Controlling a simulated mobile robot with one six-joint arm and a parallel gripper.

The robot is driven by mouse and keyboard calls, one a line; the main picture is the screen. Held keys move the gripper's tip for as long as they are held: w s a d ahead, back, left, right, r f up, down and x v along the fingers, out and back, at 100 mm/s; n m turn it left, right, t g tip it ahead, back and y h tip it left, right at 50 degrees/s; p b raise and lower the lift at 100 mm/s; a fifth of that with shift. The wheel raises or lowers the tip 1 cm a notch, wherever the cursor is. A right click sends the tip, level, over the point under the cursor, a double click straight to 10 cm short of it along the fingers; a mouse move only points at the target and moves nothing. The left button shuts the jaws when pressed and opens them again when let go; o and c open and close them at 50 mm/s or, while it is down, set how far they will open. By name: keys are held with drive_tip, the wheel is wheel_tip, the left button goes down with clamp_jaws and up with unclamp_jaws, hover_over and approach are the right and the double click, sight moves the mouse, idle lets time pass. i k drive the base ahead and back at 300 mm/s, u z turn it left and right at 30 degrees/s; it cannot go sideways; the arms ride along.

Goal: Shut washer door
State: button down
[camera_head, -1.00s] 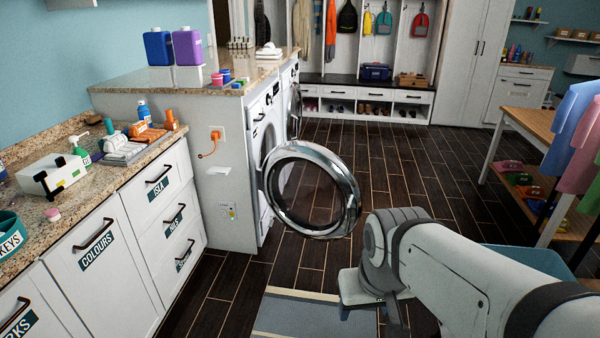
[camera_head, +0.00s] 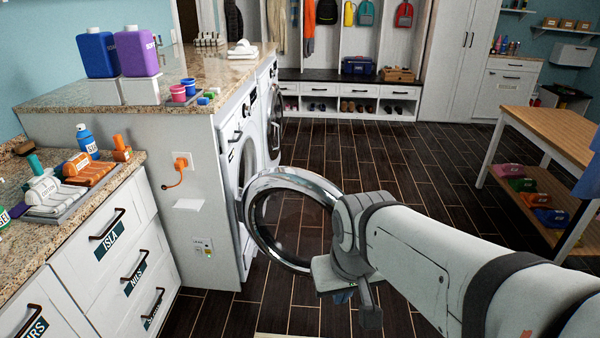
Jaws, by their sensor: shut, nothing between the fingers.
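The washer door (camera_head: 290,178), a round chrome-rimmed ring with dark glass, stands open, swung out from the front of the near white washer (camera_head: 229,150). Its hinge side is at the left, by the machine. My arm comes in from the lower right, and its wrist overlaps the right side of the door. My gripper (camera_head: 343,296) is shut and empty at the wrist's lower end, by the door's lower right edge. Its fingers are mostly hidden, and I cannot tell whether it touches the door.
A second front-loader (camera_head: 272,112) stands beyond the washer. A drawer cabinet (camera_head: 95,270) is at the left, and a wooden table (camera_head: 550,133) at the right. The dark plank floor (camera_head: 420,165) between is mostly clear.

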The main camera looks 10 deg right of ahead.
sight(310, 185)
drive_tip(key=z, duration=0.2)
drive_tip(key=i, duration=1)
drive_tip(key=z, duration=0.4)
